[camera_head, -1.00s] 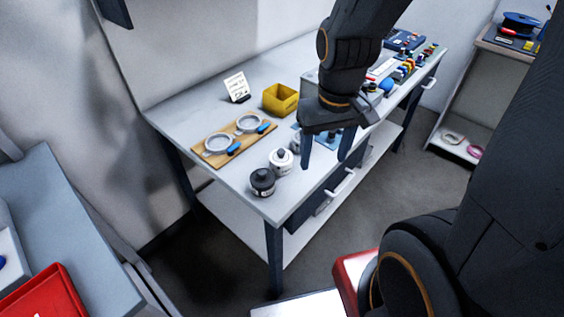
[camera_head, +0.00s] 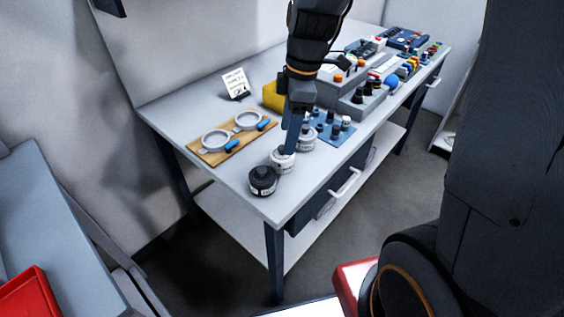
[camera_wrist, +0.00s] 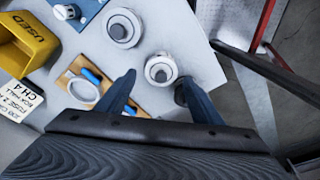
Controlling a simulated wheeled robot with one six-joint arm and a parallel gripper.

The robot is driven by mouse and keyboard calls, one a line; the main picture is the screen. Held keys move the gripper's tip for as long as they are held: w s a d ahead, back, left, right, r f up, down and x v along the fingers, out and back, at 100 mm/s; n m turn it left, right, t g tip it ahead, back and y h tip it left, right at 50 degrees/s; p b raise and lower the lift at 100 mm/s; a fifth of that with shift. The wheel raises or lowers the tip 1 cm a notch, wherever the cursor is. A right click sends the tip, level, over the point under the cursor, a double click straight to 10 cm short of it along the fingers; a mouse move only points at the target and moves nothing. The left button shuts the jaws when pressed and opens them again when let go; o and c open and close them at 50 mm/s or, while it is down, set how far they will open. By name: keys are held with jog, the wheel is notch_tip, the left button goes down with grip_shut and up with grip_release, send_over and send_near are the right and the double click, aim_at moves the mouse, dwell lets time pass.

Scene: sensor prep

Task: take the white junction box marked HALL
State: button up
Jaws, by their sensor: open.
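Two round white junction boxes stand near the table's front edge. The nearer one (camera_head: 281,162) is partly covered by my gripper (camera_head: 288,148); the other (camera_head: 306,140) is just behind it to the right. A black round box (camera_head: 262,181) stands at the front corner. In the wrist view the nearer white box (camera_wrist: 160,69) appears between the fingertips of my open gripper (camera_wrist: 158,77), with nothing held. The other white box (camera_wrist: 123,29) is up and left of it. The black box is mostly hidden behind the right finger. I cannot read HALL on either white box.
A wooden board (camera_head: 211,155) with two grey rings and blue handles lies left. A yellow bin (camera_wrist: 27,43) marked USED and a card (camera_head: 236,82) stand behind. A blue plate (camera_head: 335,132) with knobs and grey blocks (camera_head: 362,103) are to the right.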

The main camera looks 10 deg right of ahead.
aim_at(282, 161)
jog(key=shift+a+f+p, duration=0.2)
jog(key=shift+a+f, duration=0.05)
jog(key=shift+f, duration=0.85)
jog(key=shift+a+f+p, duration=0.15)
jog(key=shift+a+f, duration=0.1)
jog(key=shift+f, duration=0.9)
jog(key=shift+a+f+p, duration=0.2)
jog(key=shift+a+f, duration=0.05)
jog(key=shift+f, duration=0.85)
jog(key=c, duration=0.9)
